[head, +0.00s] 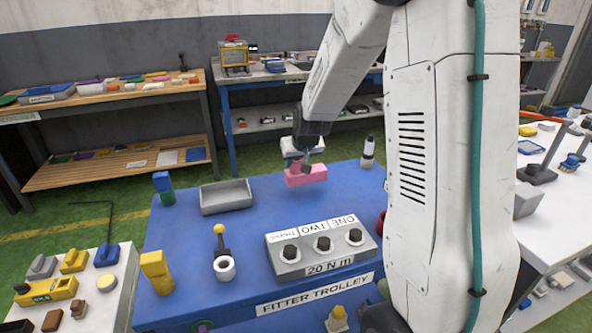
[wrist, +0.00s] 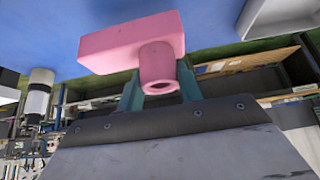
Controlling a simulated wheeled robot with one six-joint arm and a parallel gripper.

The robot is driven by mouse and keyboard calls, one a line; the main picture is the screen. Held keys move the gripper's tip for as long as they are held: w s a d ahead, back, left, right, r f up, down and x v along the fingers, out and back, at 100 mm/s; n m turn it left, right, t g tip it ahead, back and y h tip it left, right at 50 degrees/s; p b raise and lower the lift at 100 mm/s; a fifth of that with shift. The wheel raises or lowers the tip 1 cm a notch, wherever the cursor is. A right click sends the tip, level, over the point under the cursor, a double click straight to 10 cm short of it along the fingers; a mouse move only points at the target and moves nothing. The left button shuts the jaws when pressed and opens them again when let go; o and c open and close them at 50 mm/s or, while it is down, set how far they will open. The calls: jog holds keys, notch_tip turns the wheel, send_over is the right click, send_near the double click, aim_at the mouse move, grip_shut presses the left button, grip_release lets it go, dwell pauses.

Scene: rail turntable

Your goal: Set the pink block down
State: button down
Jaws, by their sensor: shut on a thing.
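The pink block (head: 309,178) is a rectangular piece with a short round hollow stub. It is over the back part of the blue trolley top (head: 290,203). My gripper (head: 306,165) comes down on it from above and is shut on it. In the wrist view the block (wrist: 125,42) lies across the teal fingers of my gripper (wrist: 160,90), with the stub between them. The block looks roughly level. I cannot tell for sure how much gap there is between its underside and the trolley top.
A grey tray (head: 226,197) is left of the block. A grey panel with three black knobs (head: 321,246) stands in front. A blue-and-green piece (head: 163,188) stands at the left edge. Bare blue surface lies between tray and panel.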

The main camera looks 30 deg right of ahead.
jog(key=shift+w+f, duration=0.1)
jog(key=shift+w, duration=0.2)
jog(key=shift+d+f, duration=0.1)
jog(key=shift+f, duration=1.55)
jog(key=shift+f, duration=0.2)
jog(key=c, duration=0.9)
grip_release()
